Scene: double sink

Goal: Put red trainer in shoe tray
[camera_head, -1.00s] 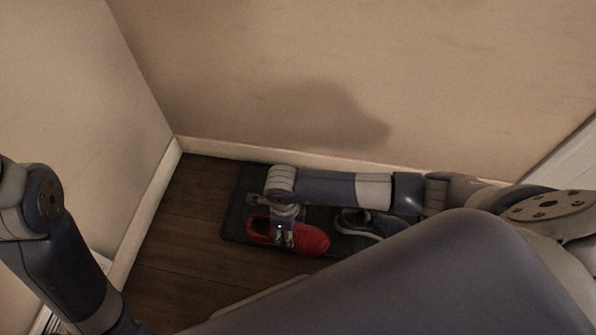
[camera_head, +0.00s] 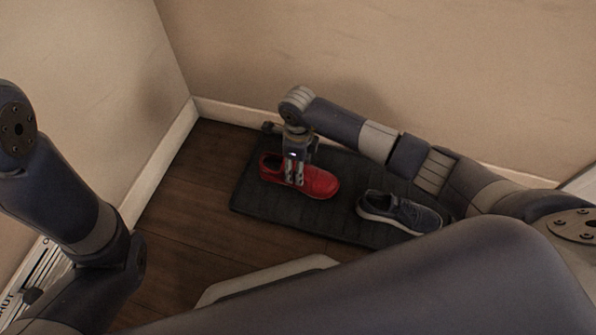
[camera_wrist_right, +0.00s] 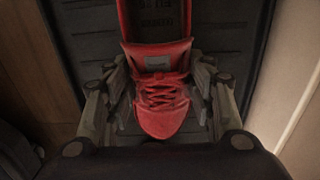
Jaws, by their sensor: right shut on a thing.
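The red trainer (camera_head: 318,183) is on or just above the left part of the dark ribbed shoe tray (camera_head: 262,205); whether its sole touches is not clear. My right gripper (camera_head: 295,182) reaches down from above and is shut on the trainer's middle. In the right wrist view the red trainer (camera_wrist_right: 160,75) lies between the two fingers of my right gripper (camera_wrist_right: 160,95), with its laces and tongue showing. The tray (camera_wrist_right: 235,30) is behind it. My left arm shows at the left of the head view, but its gripper is not visible.
A dark blue shoe (camera_head: 400,212) with a pale sole sits on the tray's right part. Walls with white baseboards (camera_head: 160,165) meet at the corner behind and left of the tray. Bare wooden floor (camera_head: 190,200) lies left of it.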

